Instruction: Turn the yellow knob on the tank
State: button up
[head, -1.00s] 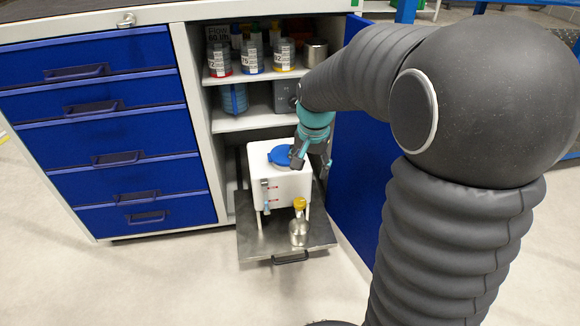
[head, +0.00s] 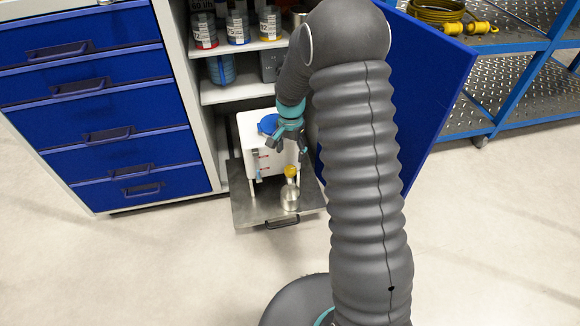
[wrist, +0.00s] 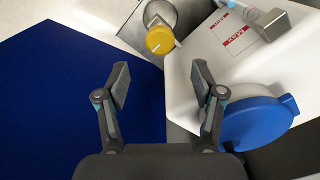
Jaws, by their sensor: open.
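The white tank (head: 262,156) stands on a pulled-out metal tray in the cabinet, with a blue cap (head: 267,124) on top. The yellow knob (head: 291,171) is low on the tank's front, above a metal cup (head: 289,196). My gripper (head: 288,152) is open and empty, above and in front of the tank's right part. In the wrist view the yellow knob (wrist: 160,40) with a white line lies ahead of the gap between my open fingers (wrist: 161,84), apart from them. The blue cap (wrist: 258,118) is beside the right finger.
The metal tray (head: 250,212) has a dark handle at its front. The open blue door (head: 430,110) stands right of the tank, and fills the left of the wrist view (wrist: 80,90). Shelves above hold several jars (head: 237,28). The floor in front is clear.

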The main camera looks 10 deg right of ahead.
aim_at(291, 169)
notch_tip(291, 169, down, 8)
jog(key=shift+r, duration=0.1)
dwell(0.4)
